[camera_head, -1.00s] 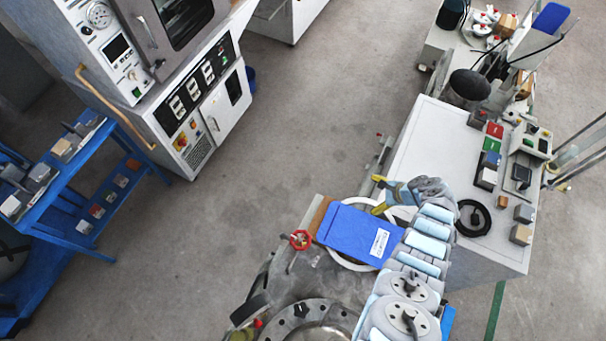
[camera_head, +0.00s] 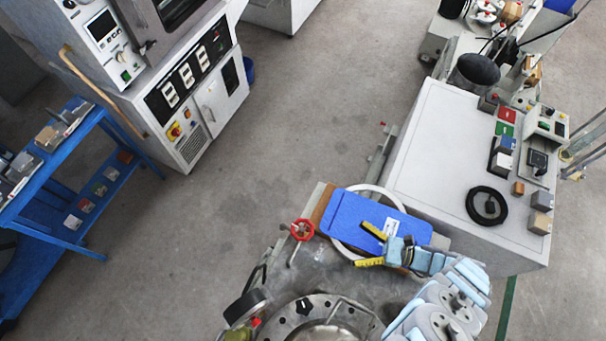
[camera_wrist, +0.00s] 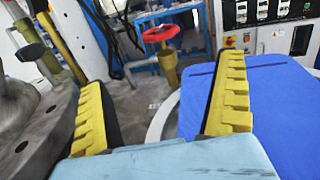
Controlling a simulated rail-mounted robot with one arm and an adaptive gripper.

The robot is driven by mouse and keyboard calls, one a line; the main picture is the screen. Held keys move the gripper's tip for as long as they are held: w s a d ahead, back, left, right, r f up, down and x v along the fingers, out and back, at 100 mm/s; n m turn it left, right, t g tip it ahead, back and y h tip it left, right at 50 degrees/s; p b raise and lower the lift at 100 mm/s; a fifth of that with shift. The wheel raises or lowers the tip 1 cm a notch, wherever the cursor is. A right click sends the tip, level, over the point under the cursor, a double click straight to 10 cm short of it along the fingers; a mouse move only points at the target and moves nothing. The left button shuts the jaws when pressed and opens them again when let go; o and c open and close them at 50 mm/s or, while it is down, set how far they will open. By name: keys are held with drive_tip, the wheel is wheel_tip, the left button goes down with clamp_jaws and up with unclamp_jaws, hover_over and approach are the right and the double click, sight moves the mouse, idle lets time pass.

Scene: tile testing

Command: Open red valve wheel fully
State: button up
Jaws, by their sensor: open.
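The red valve wheel (camera_head: 302,230) is a small spoked handwheel on a stem, at the lower middle of the head view, left of a blue board. It also shows at the top middle of the wrist view (camera_wrist: 160,33), on a yellowish brass-coloured valve body. My gripper (camera_head: 360,245) has yellow ribbed fingers and is open and empty. It is to the right of the wheel and apart from it, over the blue board's lower edge, with the fingers pointing left. In the wrist view, the wheel appears beyond the gap between my fingers (camera_wrist: 165,75).
The blue board (camera_head: 350,208) lies by a white ring, close to my gripper. Flanged grey equipment (camera_head: 345,305) fills the lower middle. A white bench (camera_head: 440,140) with a black cable coil stands right. A blue shelf cart (camera_head: 75,235) is left. Open floor lies between.

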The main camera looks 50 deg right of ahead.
sight(303, 229)
drive_tip(key=p+x, duration=0.2)
drive_tip(key=x, duration=0.2)
drive_tip(key=shift+a, duration=0.15)
drive_tip(key=p+x, duration=0.1)
drive_tip(key=x, duration=1.2)
drive_tip(key=c, duration=1.1)
